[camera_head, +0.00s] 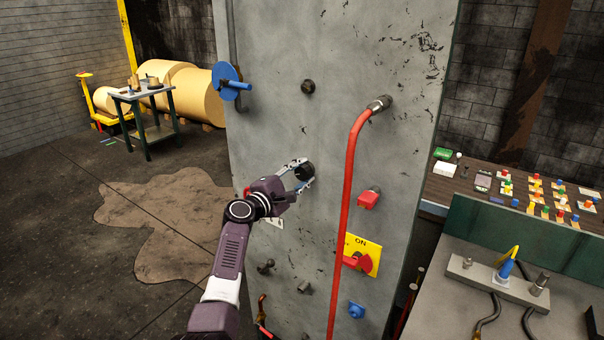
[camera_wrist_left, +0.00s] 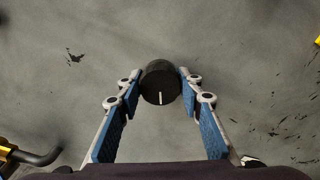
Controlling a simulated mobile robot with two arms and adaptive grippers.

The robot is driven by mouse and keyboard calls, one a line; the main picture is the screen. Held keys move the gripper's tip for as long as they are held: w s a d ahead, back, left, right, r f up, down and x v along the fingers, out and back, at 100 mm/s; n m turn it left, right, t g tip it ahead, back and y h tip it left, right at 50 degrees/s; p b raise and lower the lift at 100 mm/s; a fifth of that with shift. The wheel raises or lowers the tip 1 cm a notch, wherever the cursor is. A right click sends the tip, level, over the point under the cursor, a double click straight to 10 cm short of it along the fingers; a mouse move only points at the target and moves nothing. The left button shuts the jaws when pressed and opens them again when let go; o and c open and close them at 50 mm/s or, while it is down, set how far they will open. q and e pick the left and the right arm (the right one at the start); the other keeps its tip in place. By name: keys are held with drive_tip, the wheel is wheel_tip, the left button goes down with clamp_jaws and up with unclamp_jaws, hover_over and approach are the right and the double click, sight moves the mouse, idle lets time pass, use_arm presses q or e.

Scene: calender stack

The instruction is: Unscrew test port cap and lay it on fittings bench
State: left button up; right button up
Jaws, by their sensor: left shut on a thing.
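A round black cap (camera_head: 305,171) with a white mark sits on the front face of the grey panel (camera_head: 270,130). My left gripper (camera_head: 301,175) has its two fingers on either side of it and is shut on it. In the left wrist view the cap (camera_wrist_left: 161,84) lies between the blue-padded fingertips (camera_wrist_left: 160,88), its white mark pointing down. I cannot tell whether the cap is still threaded on the port. A grey bench (camera_head: 470,310) with a fittings block (camera_head: 497,274) stands at the lower right. My right gripper is not in view.
A red hose (camera_head: 349,180) runs down the panel right of the cap. A blue handwheel (camera_head: 228,82), another dark knob (camera_head: 308,87) and a red valve on a yellow ON plate (camera_head: 368,249) project. A wooden table (camera_head: 435,192) with small coloured parts stands right; a small workbench (camera_head: 148,132) stands back left.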

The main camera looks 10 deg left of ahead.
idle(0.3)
use_arm(q)
drive_tip(key=shift+r+n, duration=0.1)
drive_tip(key=shift+n, duration=1.2)
drive_tip(key=o, duration=1.1)
drive_tip(key=shift+o, duration=0.2)
